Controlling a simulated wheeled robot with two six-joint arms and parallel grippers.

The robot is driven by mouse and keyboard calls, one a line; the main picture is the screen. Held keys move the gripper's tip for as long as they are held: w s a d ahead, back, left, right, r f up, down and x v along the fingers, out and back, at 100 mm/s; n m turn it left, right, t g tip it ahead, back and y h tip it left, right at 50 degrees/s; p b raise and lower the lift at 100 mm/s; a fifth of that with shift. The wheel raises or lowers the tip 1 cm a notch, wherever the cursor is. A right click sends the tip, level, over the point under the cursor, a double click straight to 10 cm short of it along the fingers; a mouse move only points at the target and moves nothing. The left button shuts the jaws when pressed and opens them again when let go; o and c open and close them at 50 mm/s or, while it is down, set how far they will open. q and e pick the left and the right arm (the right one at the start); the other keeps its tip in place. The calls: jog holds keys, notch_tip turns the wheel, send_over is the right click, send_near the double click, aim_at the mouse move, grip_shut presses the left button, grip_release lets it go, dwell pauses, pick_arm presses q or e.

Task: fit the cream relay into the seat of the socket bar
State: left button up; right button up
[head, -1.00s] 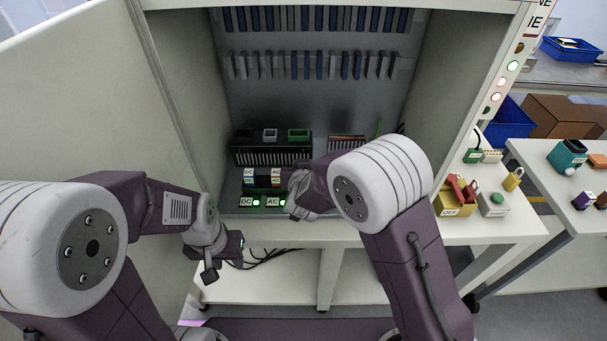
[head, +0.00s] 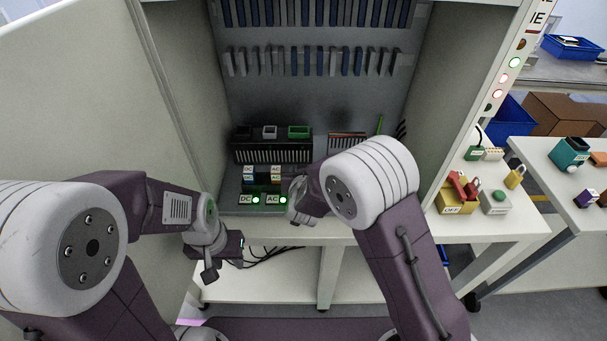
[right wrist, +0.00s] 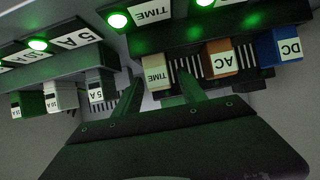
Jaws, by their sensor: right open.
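In the right wrist view, the cream relay (right wrist: 157,71) labelled TIME stands at the dark socket bar (right wrist: 185,38), below a plate marked TIME. It is beside an orange AC relay (right wrist: 222,60) and a blue DC relay (right wrist: 282,46). My right gripper (right wrist: 161,80) is open, one finger on each side of the cream relay; I cannot tell whether they touch it. How deep the relay sits in the bar is hidden. In the head view, my right arm covers that end of the bar (head: 262,189). My left gripper (head: 222,258) hangs in front of the cabinet, apart from the bar.
A second bar with green, white and grey fuse blocks (right wrist: 62,96) lies left in the wrist view. Green lamps glow on the bars. A black slotted box (head: 272,152) stands behind the bar. The cabinet wall (head: 445,110) bounds the right side. A yellow lock box (head: 452,205) sits outside it.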

jog(key=p+v, duration=0.1)
jog(key=v, duration=1.1)
jog(key=shift+p, duration=0.3)
jog(key=s+d+f+g, duration=0.1)
jog(key=d+g, duration=0.1)
jog(key=s+d+f+g+y, duration=0.1)
jog(key=d+f, duration=0.1)
jog(key=s+d+f+g, duration=0.1)
jog(key=s+d+g, duration=0.1)
jog(key=d, duration=0.1)
jog(key=shift+s+f+g+y, duration=0.1)
jog(key=shift+f+g+y, duration=0.2)
jog(key=shift+f+y, duration=0.1)
jog(key=s+d+f+g+h, duration=0.1)
jog(key=s+d+g, duration=0.4)
jog(key=s+d, duration=0.5)
jog(key=shift+s+d+f+h, duration=0.3)
jog(key=shift+s+d+f, duration=0.1)
jog(key=shift+s, duration=0.55)
